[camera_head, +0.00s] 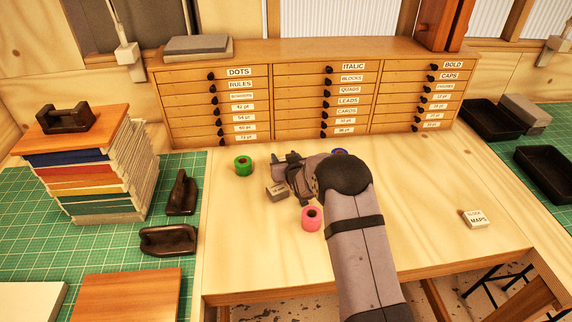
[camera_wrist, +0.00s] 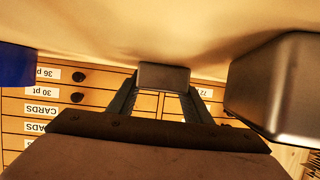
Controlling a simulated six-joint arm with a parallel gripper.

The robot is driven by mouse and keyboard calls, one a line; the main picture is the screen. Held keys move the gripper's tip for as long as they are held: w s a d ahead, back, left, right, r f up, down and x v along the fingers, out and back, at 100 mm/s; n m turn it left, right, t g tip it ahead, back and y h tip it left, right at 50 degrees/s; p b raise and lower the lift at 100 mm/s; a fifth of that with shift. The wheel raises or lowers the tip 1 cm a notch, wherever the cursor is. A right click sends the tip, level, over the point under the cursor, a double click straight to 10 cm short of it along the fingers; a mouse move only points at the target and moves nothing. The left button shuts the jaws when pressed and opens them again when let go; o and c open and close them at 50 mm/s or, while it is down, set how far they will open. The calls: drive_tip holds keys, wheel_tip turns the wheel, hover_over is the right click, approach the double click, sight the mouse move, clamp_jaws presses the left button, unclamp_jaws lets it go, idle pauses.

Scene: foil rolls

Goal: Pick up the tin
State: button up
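A small grey tin-like box (camera_head: 277,193) with a pale marked side stands on the wooden bench, just left of and below my gripper in the head view. In the wrist view a smooth grey metal body with rounded edges (camera_wrist: 275,85), probably the same tin, is close on the right, apart from the grey fingertip block. My gripper (camera_head: 290,172) is low over the bench; its fingertip end (camera_wrist: 163,77) shows mid-frame in the wrist view. The finger gap is hidden, so I cannot tell its opening. No tin is visibly held.
A green roll (camera_head: 243,166) stands left, a pink roll (camera_head: 311,218) in front, and a blue roll (camera_head: 340,152) partly hidden behind my arm. The labelled drawer cabinet (camera_head: 290,95) closes off the back. A small MAPS box (camera_head: 477,218) lies right. The bench between is clear.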

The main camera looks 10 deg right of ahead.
wheel_tip(320, 180, up, 10)
drive_tip(key=b, duration=0.3)
drive_tip(key=s+d+r+m+h+p, duration=0.1)
drive_tip(key=s+d+p, duration=0.1)
drive_tip(key=d, duration=1.2)
drive_tip(key=s+d+m+h+p, duration=0.1)
drive_tip(key=s+d+p, duration=0.15)
drive_tip(key=d, duration=1.15)
drive_tip(key=s+a+n+g+y, duration=0.1)
drive_tip(key=s+a+n+y, duration=0.2)
drive_tip(key=a, duration=0.3)
drive_tip(key=s+a+f+n+g+y, duration=0.1)
drive_tip(key=s+a+n+g+y, duration=0.2)
drive_tip(key=a, duration=0.4)
drive_tip(key=s+a+n+y, duration=0.2)
drive_tip(key=a+n+y, duration=0.2)
drive_tip(key=a, duration=0.2)
drive_tip(key=shift+a+f+p, duration=0.15)
drive_tip(key=shift+f+p, duration=1.2)
drive_tip(key=shift+f, duration=3.5)
drive_tip(key=shift+f, duration=0.25)
